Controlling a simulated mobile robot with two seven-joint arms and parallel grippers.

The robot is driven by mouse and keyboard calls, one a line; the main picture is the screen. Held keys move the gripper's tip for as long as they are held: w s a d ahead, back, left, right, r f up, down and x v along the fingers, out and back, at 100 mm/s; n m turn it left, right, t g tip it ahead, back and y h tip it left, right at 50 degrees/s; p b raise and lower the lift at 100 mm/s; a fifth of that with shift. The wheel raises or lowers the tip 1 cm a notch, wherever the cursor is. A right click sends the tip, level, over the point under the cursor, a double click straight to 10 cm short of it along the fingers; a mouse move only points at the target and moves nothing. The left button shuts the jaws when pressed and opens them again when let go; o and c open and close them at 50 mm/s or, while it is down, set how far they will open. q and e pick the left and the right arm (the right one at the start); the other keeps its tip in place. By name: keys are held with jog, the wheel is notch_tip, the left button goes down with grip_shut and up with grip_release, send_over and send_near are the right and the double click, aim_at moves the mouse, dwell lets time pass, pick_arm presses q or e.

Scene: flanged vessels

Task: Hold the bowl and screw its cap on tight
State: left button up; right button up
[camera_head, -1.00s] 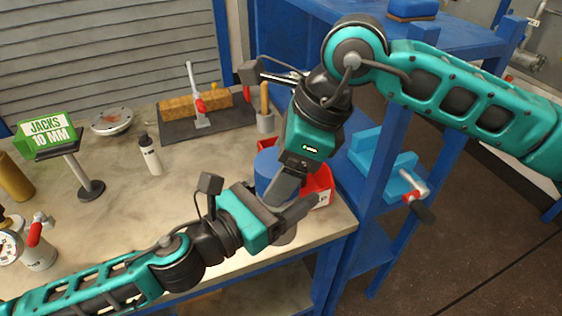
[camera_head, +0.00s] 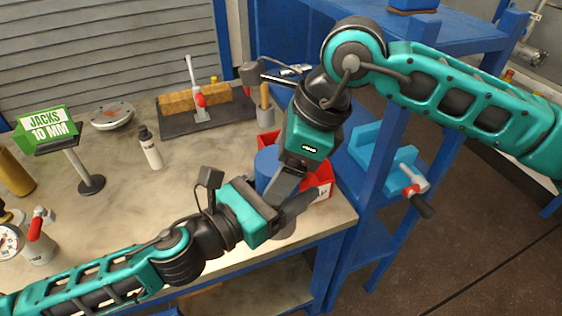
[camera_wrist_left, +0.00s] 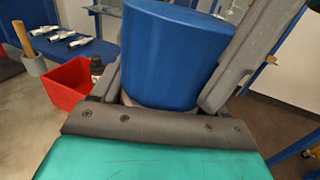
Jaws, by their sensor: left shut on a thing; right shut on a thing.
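A blue cylinder (camera_head: 266,160), which looks like the cap, stands upright near the bench's right corner. A pale grey part, likely the bowl (camera_head: 284,232), shows below it and is mostly hidden by my grippers. My left gripper (camera_head: 300,204) reaches in from the left and is shut around the piece low down. In the left wrist view the blue cylinder (camera_wrist_left: 172,52) fills the space between its fingers. My right gripper (camera_head: 284,186) comes down from above and is shut at the blue cylinder. Its fingertips partly overlap the left fingers, and the exact contact is hidden.
A red bin (camera_head: 322,178) stands close behind the grippers. A mallet (camera_head: 264,100) in a grey holder, a white bottle (camera_head: 150,148) and a toggle clamp (camera_head: 197,92) stand on the bench. A blue shelf rack (camera_head: 375,190) borders the bench at right. The bench's middle is clear.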

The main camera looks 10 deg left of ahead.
jog(key=shift+f, duration=0.4)
jog(key=shift+r, duration=0.4)
jog(key=shift+r, duration=0.45)
dwell(0.9)
jog(key=shift+d+f, duration=0.1)
jog(key=shift+f, duration=0.85)
dwell(0.6)
jog(key=shift+r, duration=0.1)
jog(key=shift+r, duration=0.25)
jog(key=shift+r, duration=0.55)
dwell(0.8)
jog(key=shift+f, duration=0.85)
dwell(0.5)
